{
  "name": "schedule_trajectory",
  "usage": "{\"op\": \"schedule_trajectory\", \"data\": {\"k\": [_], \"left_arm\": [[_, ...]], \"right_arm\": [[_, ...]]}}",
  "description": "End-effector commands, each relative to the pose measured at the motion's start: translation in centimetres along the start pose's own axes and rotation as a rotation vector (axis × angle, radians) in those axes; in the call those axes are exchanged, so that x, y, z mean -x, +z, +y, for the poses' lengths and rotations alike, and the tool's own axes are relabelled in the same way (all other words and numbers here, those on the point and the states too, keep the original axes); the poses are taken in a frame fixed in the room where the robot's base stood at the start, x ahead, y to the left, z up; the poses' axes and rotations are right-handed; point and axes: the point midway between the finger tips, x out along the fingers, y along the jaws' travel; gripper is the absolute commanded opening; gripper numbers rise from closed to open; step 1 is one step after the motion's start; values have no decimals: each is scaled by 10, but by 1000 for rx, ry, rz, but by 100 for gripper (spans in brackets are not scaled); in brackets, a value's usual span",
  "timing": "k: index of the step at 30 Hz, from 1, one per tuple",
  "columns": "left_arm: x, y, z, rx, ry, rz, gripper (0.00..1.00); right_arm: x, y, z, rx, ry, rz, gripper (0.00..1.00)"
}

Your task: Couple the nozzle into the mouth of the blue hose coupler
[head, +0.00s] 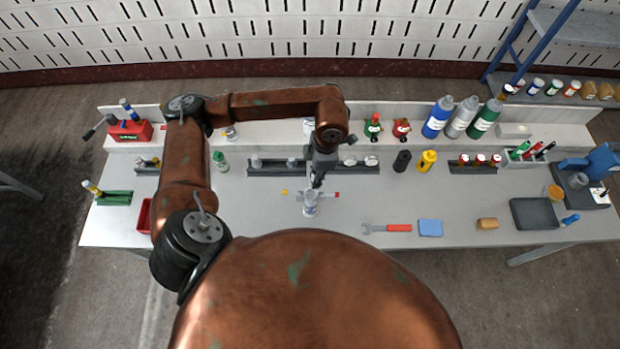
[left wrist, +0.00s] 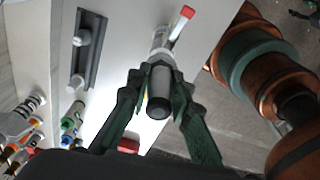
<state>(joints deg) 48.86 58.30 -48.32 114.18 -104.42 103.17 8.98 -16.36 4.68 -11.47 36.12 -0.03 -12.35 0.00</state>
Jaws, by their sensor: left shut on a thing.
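My left gripper (head: 316,184) points down over the middle of the bench. In the left wrist view its green fingers (left wrist: 160,98) are shut on a grey cylinder with a black end (left wrist: 161,78), which I take for the nozzle. A pale, bluish upright piece, likely the hose coupler (head: 310,206), stands just below the gripper. It also shows beyond the grey cylinder in the left wrist view (left wrist: 160,38). The two look roughly in line and very close. The joint is too small to tell whether the nozzle is inside the mouth. My right gripper is out of view.
A bar with yellow and red ends (head: 335,194) is beside the coupler. A dark rack (head: 262,171) lies behind it.

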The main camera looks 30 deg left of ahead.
Motion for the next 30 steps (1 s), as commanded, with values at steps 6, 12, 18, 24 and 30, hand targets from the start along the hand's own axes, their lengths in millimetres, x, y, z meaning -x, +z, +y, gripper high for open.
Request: {"op": "schedule_trajectory", "data": {"k": [6, 12, 18, 24, 30], "left_arm": [[-6, -9, -2, 560, -69, 2, 0], [-10, -14, -3, 960, -117, 0, 0], [-13, -16, -4, 1148, -140, -1, 0], [-13, -16, -4, 1173, -143, -2, 0], [-13, -15, -4, 1172, -143, -2, 0]], "right_arm": [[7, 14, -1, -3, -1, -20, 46], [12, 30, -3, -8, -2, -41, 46], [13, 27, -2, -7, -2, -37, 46], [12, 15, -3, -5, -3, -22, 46], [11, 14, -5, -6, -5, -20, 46]]}}
